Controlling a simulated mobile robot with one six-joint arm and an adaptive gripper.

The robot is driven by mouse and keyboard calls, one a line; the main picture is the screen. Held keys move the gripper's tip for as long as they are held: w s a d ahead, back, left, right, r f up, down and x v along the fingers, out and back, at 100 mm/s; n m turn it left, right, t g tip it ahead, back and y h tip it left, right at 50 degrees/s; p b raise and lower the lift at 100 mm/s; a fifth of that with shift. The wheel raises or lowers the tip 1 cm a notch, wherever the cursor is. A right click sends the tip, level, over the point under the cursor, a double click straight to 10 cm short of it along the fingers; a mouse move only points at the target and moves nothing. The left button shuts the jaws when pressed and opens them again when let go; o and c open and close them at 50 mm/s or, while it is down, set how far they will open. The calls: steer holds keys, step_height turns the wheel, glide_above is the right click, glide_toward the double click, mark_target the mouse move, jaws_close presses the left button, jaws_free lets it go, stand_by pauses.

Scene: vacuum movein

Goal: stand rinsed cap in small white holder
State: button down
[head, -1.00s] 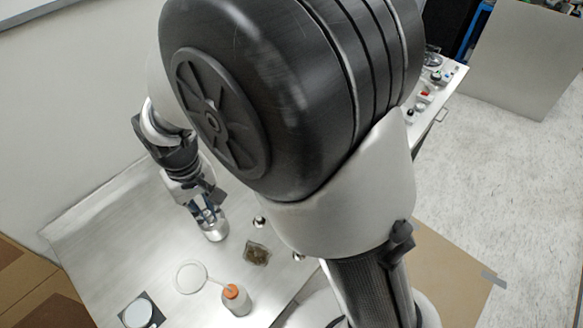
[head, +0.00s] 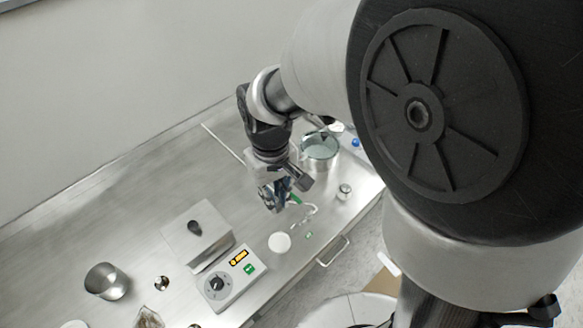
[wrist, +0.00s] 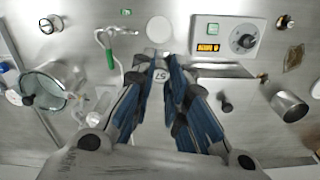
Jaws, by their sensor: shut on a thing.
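My gripper (head: 270,198) hangs over the steel bench, fingers down, to the left of a pot of liquid. In the wrist view my gripper (wrist: 160,80) is shut on a small pale piece marked "57" (wrist: 160,74), probably the cap. The fingers hide most of it. A flat white round piece (head: 279,242) lies on the bench in front of the gripper. It also shows in the wrist view (wrist: 160,28), beyond the fingertips. I cannot tell whether it is the small white holder.
The pot of liquid (head: 320,148) stands right of the gripper, with a green-handled hose piece (head: 310,208) and small metal jar (head: 344,190) nearby. A control box (head: 232,284), a metal box with black knob (head: 200,238) and a steel cup (head: 106,282) stand left.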

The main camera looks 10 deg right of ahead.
step_height(320, 180, down, 20)
steer(key=b, duration=0.6)
steer(key=shift+f+b, duration=0.1)
steer(key=shift+b, duration=0.25)
steer(key=c, duration=2)
jaws_free()
steer(key=o, duration=0.4)
